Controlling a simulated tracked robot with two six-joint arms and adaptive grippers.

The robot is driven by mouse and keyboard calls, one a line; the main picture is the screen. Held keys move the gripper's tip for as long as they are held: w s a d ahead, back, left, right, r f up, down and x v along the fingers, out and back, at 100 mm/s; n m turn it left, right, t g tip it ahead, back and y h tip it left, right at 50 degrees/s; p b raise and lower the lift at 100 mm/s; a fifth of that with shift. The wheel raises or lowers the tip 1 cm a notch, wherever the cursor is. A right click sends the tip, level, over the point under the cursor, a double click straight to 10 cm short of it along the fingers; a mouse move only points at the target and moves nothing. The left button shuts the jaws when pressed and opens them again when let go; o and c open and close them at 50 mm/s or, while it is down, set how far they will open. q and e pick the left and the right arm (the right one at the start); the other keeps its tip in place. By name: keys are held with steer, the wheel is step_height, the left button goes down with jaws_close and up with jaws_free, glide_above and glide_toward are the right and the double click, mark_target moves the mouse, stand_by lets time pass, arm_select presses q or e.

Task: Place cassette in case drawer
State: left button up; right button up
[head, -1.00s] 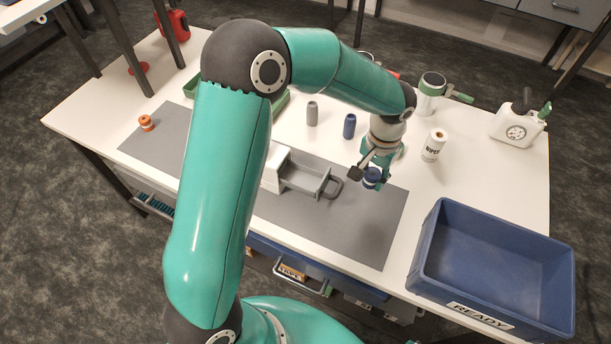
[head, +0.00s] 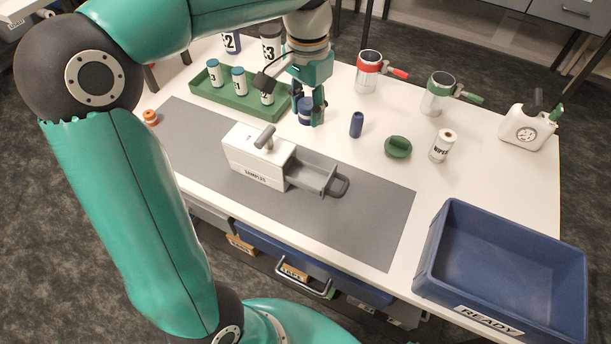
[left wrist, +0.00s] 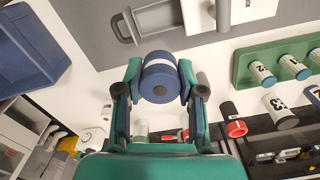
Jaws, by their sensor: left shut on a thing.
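My left gripper (head: 308,108) is shut on a round blue cassette with a pale band (head: 306,112). In the left wrist view the cassette (left wrist: 160,80) sits between both fingers (left wrist: 160,85). It is behind the case in the head view, apart from it. The white case marked SAMPLES (head: 250,168) stands on the grey mat, with a handle on top. Its grey drawer (head: 312,178) is pulled out to the right and looks empty; it also shows in the left wrist view (left wrist: 157,17). My right gripper is not in view.
A green tray (head: 230,97) with several vials lies left of the gripper. A navy cylinder (head: 356,124), green lid (head: 398,147) and wipes roll (head: 442,146) stand to the right. A blue READY bin (head: 475,308) is at front right. The mat (head: 370,220) right of the drawer is clear.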

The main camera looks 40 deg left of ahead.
mark_target(306, 177)
arm_select(q)
step_height(306, 177, down, 20)
steer(key=shift+s+r+b, duration=0.1)
steer(key=shift+r+b, duration=0.15)
steer(key=shift+b, duration=0.3)
steer(key=shift+f, duration=0.15)
steer(key=o, duration=0.7)
steer(key=shift+c, duration=0.2)
steer(key=shift+r, duration=0.25)
step_height(306, 177, up, 12)
steer(key=shift+p, duration=0.3)
